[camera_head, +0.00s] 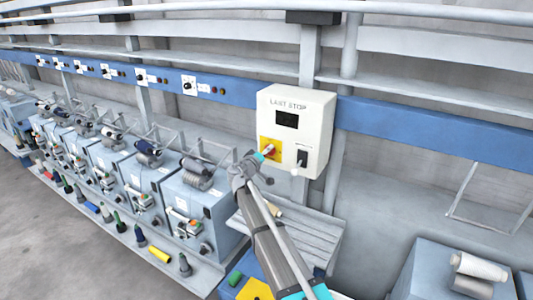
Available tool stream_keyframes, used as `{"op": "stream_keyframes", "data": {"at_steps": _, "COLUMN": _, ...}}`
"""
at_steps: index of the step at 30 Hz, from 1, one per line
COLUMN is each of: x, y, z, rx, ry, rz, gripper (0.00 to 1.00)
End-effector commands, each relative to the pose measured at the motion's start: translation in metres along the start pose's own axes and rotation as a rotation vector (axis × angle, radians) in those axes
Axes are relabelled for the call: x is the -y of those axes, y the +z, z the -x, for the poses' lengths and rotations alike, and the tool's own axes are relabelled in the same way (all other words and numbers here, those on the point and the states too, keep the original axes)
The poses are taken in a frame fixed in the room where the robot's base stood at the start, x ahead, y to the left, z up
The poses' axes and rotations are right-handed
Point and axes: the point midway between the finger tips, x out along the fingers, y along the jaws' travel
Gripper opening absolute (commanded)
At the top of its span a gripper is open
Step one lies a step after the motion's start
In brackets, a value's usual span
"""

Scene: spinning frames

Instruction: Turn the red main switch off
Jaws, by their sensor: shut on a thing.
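A white control box (297,128) marked "LAST STOP" hangs on the blue rail. The red main switch (272,151) sits on a yellow plate (277,145) at the lower left of its front. My gripper (264,153) is at this switch, shut on its red knob, and covers part of it. The angle the knob stands at is too small to tell. To its right on the box is a black handle (302,158) on a white plate, and above is a dark display (287,119).
A row of blue-grey spinning units (130,180) with spools runs off to the left. Small black knobs (189,86) line the blue rail. Below the box is a slatted grey tray (316,240). Another unit with white cones (478,267) stands at lower right. Grey floor (60,250) is open at lower left.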

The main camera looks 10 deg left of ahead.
Motion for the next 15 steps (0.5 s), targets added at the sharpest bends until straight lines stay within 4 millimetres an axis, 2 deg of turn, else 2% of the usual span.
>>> {"op": "stream_keyframes", "data": {"at_steps": 15, "x": 0.0017, "y": 0.0004, "z": -0.0007, "rx": 0.001, "ry": 0.001, "rz": 0.466, "gripper": 0.21}}
